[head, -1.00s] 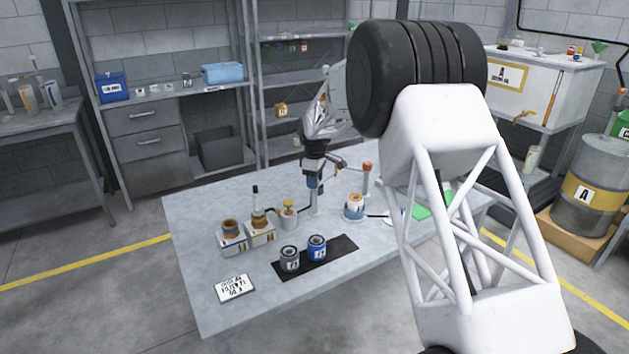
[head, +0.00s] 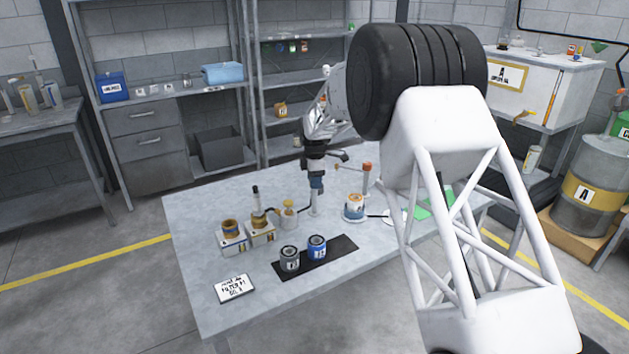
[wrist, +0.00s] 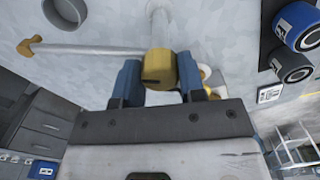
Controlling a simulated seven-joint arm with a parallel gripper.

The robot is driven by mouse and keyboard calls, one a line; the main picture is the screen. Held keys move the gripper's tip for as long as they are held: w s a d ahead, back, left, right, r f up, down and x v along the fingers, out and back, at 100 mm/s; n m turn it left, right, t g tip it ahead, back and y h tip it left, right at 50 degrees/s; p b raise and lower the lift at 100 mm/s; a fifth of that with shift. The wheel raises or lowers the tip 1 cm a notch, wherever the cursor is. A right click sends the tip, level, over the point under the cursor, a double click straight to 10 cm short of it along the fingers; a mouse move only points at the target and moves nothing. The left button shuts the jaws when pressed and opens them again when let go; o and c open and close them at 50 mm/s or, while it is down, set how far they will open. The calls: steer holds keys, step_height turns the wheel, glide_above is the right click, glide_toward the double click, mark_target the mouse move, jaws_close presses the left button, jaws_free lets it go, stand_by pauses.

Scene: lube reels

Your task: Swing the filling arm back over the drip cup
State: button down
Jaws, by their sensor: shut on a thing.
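My gripper (wrist: 160,78) is shut on the brass knob (wrist: 159,68) of the filling arm, with one blue finger on each side. The filling arm (wrist: 95,50) is a pale bar running left from the knob to a brass tip in the wrist view. In the head view my gripper (head: 316,184) is at the upright post (head: 315,204) near the table's middle. A dark round opening (wrist: 64,12) shows near the brass tip in the wrist view; I cannot tell whether it is the drip cup.
A grey can (head: 289,259) and a blue can (head: 317,247) stand on a black mat (head: 342,248) at the front. Containers, one with a brown-topped bottle (head: 258,218), stand left of the post. A white-and-blue pot (head: 354,208) and a red-topped post (head: 366,178) stand right.

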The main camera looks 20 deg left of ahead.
steer(key=c, duration=0.7)
jaws_free()
steer(key=shift+r, duration=0.1)
steer(key=shift+r, duration=3.85)
